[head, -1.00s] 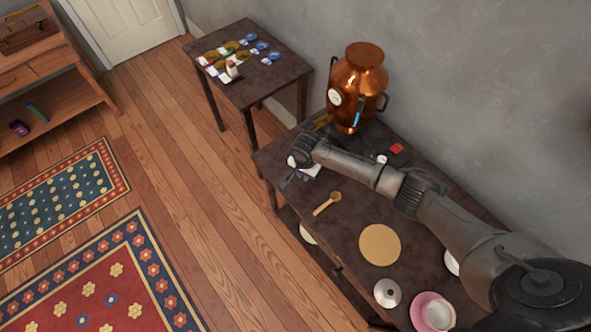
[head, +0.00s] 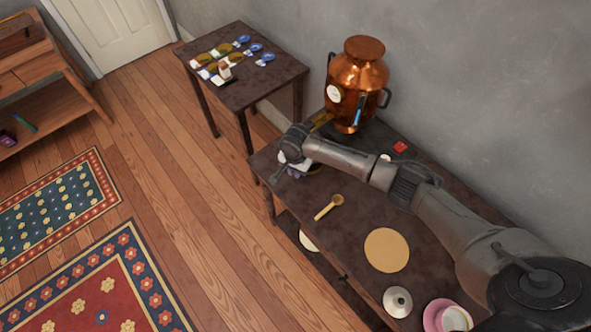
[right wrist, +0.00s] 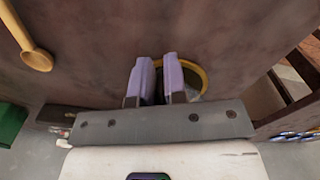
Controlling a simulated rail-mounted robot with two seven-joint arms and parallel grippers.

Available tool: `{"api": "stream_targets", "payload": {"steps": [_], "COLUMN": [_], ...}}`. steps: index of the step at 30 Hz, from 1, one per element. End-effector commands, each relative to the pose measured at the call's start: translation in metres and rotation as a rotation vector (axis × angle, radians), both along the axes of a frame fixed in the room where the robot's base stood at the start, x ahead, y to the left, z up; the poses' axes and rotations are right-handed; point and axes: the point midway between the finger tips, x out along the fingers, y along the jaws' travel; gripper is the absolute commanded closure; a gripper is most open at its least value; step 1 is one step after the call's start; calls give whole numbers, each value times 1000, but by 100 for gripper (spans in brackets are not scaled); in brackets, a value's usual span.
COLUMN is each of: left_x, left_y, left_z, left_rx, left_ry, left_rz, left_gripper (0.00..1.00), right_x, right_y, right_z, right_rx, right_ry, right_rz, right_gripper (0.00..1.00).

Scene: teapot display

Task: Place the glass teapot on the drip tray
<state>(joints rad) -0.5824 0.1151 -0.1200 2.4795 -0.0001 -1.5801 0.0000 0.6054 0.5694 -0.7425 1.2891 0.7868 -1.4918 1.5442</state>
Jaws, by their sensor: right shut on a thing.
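My right gripper (head: 282,174) is at the far left end of the long dark table. In the right wrist view its lavender fingers (right wrist: 156,82) are close together with something dark between them. A yellow-rimmed, partly clear thing (right wrist: 203,73), which looks like the glass teapot, is right at the fingers. In the head view, my gripper and wrist hide most of it; a white patch and an olive-yellow edge (head: 312,172) show. I cannot make out the drip tray for certain. My left gripper is not in view.
A copper urn (head: 357,80) stands at the table's back. A wooden spoon (head: 329,207), a round tan mat (head: 386,250), a white lid (head: 397,301) and a pink saucer (head: 433,315) with a cup lie nearer. A small side table (head: 250,92) holds several small dishes.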

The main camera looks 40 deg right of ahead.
Motion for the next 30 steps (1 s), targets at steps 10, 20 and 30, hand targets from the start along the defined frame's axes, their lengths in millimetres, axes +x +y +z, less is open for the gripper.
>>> {"api": "stream_targets", "payload": {"steps": [10, 20, 30], "left_x": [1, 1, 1], "left_y": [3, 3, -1], "left_z": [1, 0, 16], "left_rx": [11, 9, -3], "left_ry": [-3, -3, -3], "left_rz": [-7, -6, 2], "left_gripper": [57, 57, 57], "right_x": [0, 0, 0], "right_y": [0, 0, 0], "right_z": [-3, -1, 56], "right_rx": [0, -1, 2], "right_ry": [1, 0, -1], "right_rz": [0, 0, 1], "right_gripper": [65, 62, 62]}}
